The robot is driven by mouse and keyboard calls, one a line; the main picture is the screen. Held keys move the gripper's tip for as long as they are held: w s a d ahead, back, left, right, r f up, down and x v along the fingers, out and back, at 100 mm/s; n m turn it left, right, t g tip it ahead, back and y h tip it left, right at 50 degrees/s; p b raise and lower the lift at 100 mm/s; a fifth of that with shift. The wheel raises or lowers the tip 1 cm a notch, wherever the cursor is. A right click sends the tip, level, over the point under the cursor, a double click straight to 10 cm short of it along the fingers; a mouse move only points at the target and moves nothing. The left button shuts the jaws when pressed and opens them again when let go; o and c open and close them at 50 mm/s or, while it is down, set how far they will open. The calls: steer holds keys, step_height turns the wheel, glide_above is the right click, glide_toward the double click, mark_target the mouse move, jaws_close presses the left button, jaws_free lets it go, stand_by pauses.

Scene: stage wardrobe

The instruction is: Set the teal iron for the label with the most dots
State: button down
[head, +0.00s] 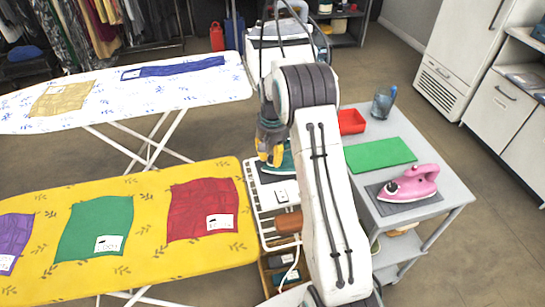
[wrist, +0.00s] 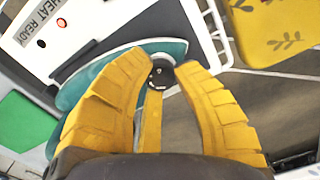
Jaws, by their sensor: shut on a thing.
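The teal iron (head: 287,163) is on a white station beside the grey cart, partly hidden by my arm. In the wrist view the teal iron (wrist: 95,83) fills the middle, with a black round dial (wrist: 158,73) on it. My gripper (head: 268,155) is over the iron. In the wrist view its yellow fingers (wrist: 162,80) are shut on the dial. Purple (head: 14,238), green (head: 92,228) and red (head: 203,208) cloths lie on the yellow board, each with a white label. The label marks are too small to count.
A white patterned board (head: 110,100) holds tan and blue cloths. A HEAT READY panel (wrist: 62,22) shows an orange light.

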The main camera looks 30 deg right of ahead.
mark_target(272, 157)
steer(key=shift+s+f+m, duration=0.1)
steer(key=shift+f+m, duration=0.05)
steer(key=shift+m, duration=0.35)
steer(key=c, duration=0.9)
jaws_free()
step_height(272, 157, up, 12)
steer(key=shift+r, duration=0.1)
stand_by(0.3)
